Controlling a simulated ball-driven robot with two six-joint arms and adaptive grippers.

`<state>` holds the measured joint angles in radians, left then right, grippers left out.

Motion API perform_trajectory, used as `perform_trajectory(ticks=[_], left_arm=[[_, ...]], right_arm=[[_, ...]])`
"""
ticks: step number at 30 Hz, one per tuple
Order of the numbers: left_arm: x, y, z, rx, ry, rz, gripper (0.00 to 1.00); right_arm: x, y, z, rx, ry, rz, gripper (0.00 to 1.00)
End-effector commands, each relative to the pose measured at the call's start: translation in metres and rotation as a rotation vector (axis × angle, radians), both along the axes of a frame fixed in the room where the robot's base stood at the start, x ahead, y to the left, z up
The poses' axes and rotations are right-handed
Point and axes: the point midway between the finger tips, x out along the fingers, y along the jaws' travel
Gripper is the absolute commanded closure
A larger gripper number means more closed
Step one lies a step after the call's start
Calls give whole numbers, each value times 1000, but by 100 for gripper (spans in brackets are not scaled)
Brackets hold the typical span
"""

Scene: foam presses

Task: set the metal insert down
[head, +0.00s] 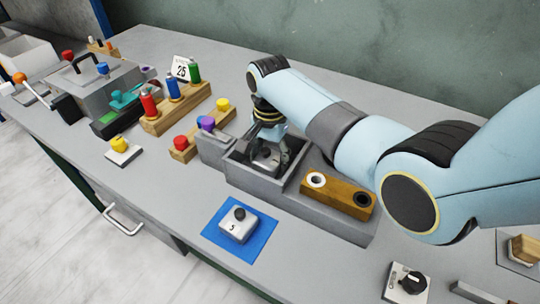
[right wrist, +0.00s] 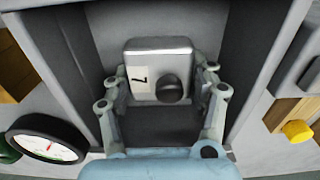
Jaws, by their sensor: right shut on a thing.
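My right gripper (head: 270,148) reaches down into the open grey box (head: 290,185) and is shut on a metal insert (head: 263,158). In the right wrist view the insert (right wrist: 150,58) is a pale metal block with a dark round knob and a white label reading 7, between the two fingers (right wrist: 158,88). The box walls surround it; whether its underside touches the floor I cannot tell. A second metal block (head: 238,229), marked 5, with a dark knob, sits on a blue mat (head: 212,236) in front. My left gripper is not in view.
Coloured buttons on wooden blocks (head: 180,142) and bottles in a rack (head: 172,118) stand left. A round gauge (right wrist: 46,140) shows in the wrist view. Bare table lies around the mat.

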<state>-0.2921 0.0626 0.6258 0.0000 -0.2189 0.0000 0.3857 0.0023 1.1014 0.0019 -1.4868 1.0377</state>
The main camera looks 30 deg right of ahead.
Motion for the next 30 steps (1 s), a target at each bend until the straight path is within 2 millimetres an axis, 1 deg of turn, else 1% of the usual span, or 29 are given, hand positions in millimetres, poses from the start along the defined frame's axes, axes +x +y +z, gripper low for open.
perform_trajectory(ticks=[3,6,7,9,12,19,23,26,30], left_arm=[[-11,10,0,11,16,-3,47],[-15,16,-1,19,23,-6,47],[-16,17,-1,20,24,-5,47],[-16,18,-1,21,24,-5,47],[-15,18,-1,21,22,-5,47],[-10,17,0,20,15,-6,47],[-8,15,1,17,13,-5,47],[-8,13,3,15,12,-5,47],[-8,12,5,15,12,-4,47]], right_arm=[[0,0,0,0,-1,0,87],[0,0,-3,-1,-1,0,87],[0,0,-2,0,0,0,38],[0,0,-2,0,0,0,29],[0,0,-2,0,0,0,18],[0,0,-2,0,0,0,18],[1,0,6,-1,-3,0,18],[1,0,22,0,-4,0,18],[1,0,54,-1,-5,0,18]])
